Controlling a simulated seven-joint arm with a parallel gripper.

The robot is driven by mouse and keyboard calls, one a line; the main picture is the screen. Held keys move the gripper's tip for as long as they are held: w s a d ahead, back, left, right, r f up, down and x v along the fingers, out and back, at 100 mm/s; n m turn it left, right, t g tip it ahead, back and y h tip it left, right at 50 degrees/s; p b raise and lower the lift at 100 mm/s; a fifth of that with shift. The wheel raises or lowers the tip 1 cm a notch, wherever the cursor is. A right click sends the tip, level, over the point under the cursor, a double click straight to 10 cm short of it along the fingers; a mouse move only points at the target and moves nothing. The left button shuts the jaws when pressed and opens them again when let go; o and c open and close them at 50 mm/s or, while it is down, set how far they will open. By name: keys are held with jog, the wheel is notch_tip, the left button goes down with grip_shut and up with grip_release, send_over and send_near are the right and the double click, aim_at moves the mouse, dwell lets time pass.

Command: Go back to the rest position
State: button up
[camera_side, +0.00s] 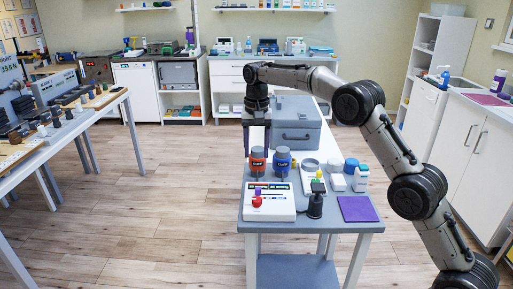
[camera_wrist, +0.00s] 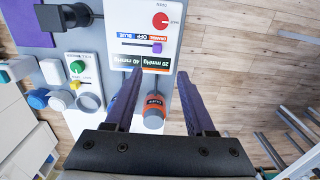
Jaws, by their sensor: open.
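My gripper (camera_side: 256,144) hangs from the end of my arm, fingers down, over the left side of the grey table (camera_side: 310,227). It is at or behind the orange bottle (camera_side: 258,161) in the side view. In the wrist view my gripper (camera_wrist: 157,84) has its two purple fingers wide apart with nothing held. The orange bottle (camera_wrist: 153,116) shows between the fingers there; I cannot tell the height gap. The blue bottle (camera_side: 282,161) stands to its right in the side view.
A white control box (camera_side: 270,212) with a red knob, a black plug-like piece (camera_side: 315,204), a purple pad (camera_side: 357,208) and small jars (camera_side: 351,165) crowd the table. A grey case (camera_side: 296,137) stands at the back. Open floor (camera_side: 180,170) lies left.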

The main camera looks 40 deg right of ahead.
jog(key=shift+r, duration=0.25)
jog(key=s+a+r+t, duration=0.1)
jog(key=s+r, duration=0.4)
jog(key=r, duration=0.3)
jog(key=s+a+r+t, duration=0.15)
jog(key=s+r, duration=0.25)
jog(key=r, duration=0.4)
jog(key=s+r+n+t, duration=0.1)
jog(key=s+r+n, duration=0.15)
jog(key=s, duration=0.65)
jog(key=s+a+f+n+t, duration=0.1)
jog(key=s+f+n+t, duration=0.15)
jog(key=s, duration=1.35)
jog(key=s+f+n, duration=0.4)
jog(key=s+f, duration=0.2)
jog(key=f, duration=0.5)
jog(key=shift+s+a+f, duration=0.2)
jog(key=shift+s+f, duration=0.05)
jog(key=shift+f, duration=0.15)
